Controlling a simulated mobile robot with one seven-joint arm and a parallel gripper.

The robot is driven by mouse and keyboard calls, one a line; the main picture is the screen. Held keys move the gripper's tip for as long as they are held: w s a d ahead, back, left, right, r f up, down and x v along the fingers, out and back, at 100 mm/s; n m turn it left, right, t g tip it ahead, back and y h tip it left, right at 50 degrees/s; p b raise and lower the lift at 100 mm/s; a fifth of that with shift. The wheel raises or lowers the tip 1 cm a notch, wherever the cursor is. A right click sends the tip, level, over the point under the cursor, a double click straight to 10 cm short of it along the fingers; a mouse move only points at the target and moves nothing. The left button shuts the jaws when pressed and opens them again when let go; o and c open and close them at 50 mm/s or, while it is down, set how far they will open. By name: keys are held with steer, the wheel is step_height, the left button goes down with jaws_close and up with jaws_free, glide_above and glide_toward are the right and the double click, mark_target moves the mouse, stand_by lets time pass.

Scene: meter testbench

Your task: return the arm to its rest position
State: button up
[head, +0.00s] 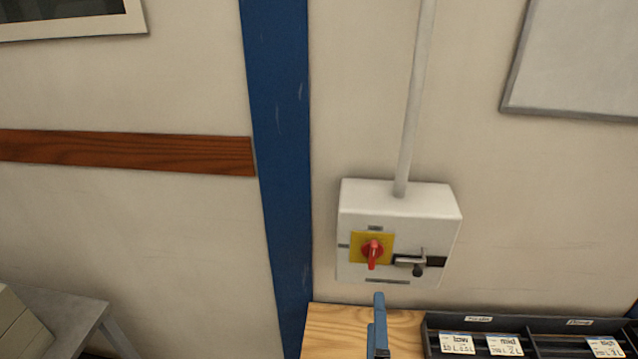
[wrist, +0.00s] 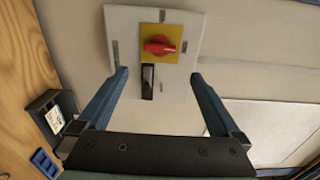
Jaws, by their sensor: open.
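My gripper (wrist: 159,76) is open and empty in the wrist view. Its two blue fingers stand apart, with the white switch box (wrist: 125,38) beyond them. In the head view, the blue fingers of my gripper (head: 378,312) rise at the bottom edge, just below the switch box (head: 350,220). The rest of my arm is out of the head view. The box carries a red rotary knob (head: 372,252) on a yellow plate and a latch (head: 411,262) to its right. The red knob (wrist: 159,46) also shows in the wrist view, ahead of the fingers. I see no contact with the box.
A wooden bench top (head: 340,325) lies below the box. A black divided tray (head: 478,323) with labelled compartments stands at right. A conduit (head: 414,90) runs up from the box. A blue post (head: 277,150) stands left of it. A grey table (head: 70,300) is at lower left.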

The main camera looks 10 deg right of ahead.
steer(key=w+a+r+n+t+y+b, duration=0.1)
steer(key=w+a+r+n+t+b, duration=0.2)
steer(key=r, duration=0.5)
steer(key=a+r+n+t+y+b, duration=0.15)
steer(key=a+r+n, duration=0.3)
steer(key=r, duration=0.45)
steer(key=w+a+r+n+t+y+b, duration=0.1)
steer(key=w+a+r+n+b, duration=0.1)
steer(key=r+n, duration=0.45)
steer(key=s+a+r+n+t+b, duration=0.2)
steer(key=s+r, duration=0.4)
steer(key=r, duration=0.3)
steer(key=s+a+r+n+t+y+b, duration=0.1)
steer(key=s+a+r+n+t, duration=0.1)
steer(key=s+a+r+n, duration=0.2)
step_height(320, 180, up, 6)
steer(key=s+n, duration=0.1)
steer(key=s, duration=0.2)
steer(key=shift+b, duration=0.4)
steer(key=shift+t+y, duration=0.25)
